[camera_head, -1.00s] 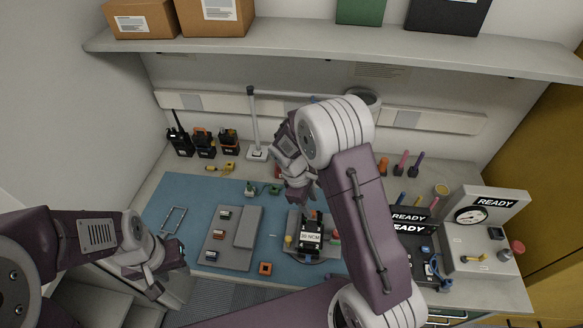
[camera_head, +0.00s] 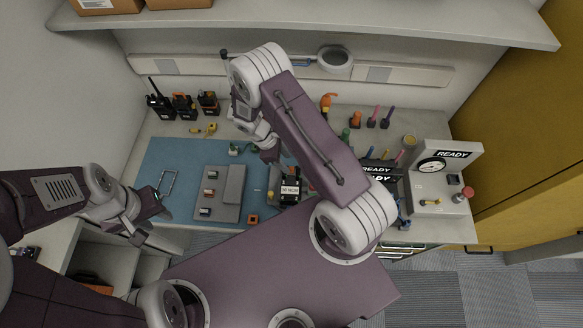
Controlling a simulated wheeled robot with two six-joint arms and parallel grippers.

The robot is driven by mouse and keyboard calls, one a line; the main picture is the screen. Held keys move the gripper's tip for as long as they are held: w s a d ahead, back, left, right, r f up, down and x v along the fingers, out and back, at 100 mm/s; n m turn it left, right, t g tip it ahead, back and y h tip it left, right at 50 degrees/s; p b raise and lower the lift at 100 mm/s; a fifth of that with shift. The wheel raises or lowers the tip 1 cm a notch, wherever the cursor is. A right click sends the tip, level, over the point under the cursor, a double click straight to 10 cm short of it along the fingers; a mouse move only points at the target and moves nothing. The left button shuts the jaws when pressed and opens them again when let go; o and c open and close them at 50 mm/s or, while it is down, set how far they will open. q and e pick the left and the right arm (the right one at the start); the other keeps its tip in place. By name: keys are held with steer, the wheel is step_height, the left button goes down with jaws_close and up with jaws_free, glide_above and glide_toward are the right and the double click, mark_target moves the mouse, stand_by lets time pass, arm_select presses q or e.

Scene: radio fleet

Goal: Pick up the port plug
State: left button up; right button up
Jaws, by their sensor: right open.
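I cannot tell which small part on the bench is the port plug. A small orange square part (camera_head: 252,218) lies on the blue mat (camera_head: 185,155), and small green parts (camera_head: 235,150) lie near its back edge. My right gripper (camera_head: 269,155) points down over the back of the mat, behind the black device with a white label (camera_head: 290,188). It is open, and its arm covers part of the bench. My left gripper (camera_head: 152,222) is at the mat's front left corner, its fingers apart and nothing seen between them.
A grey tray (camera_head: 232,190) with small modules and a wire frame (camera_head: 167,182) lie on the mat. Several radios (camera_head: 184,106) stand at the back left. A gauge box marked READY (camera_head: 445,185) stands right. A shelf (camera_head: 300,25) overhangs the back.

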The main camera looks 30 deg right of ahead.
mark_target(291, 168)
steer(key=p+x, duration=0.2)
steer(key=x, duration=0.2)
steer(key=shift+s+f, duration=0.1)
steer(key=shift+f, duration=0.2)
steer(key=shift+d+f, duration=0.1)
steer(key=shift+f, duration=0.15)
steer(key=shift+r, duration=0.1)
jaws_close()
steer(key=shift+r, duration=0.3)
steer(key=r, duration=0.1)
steer(key=r+b, duration=0.2)
steer(key=shift+s+r, duration=0.35)
steer(key=s+d+r+b, duration=0.2)
steer(key=s+r, duration=0.4)
steer(key=s, duration=0.4)
steer(key=shift+s+d+r+b, duration=0.25)
steer(key=shift+s+r+b, duration=0.1)
steer(key=shift+b, duration=0.2)
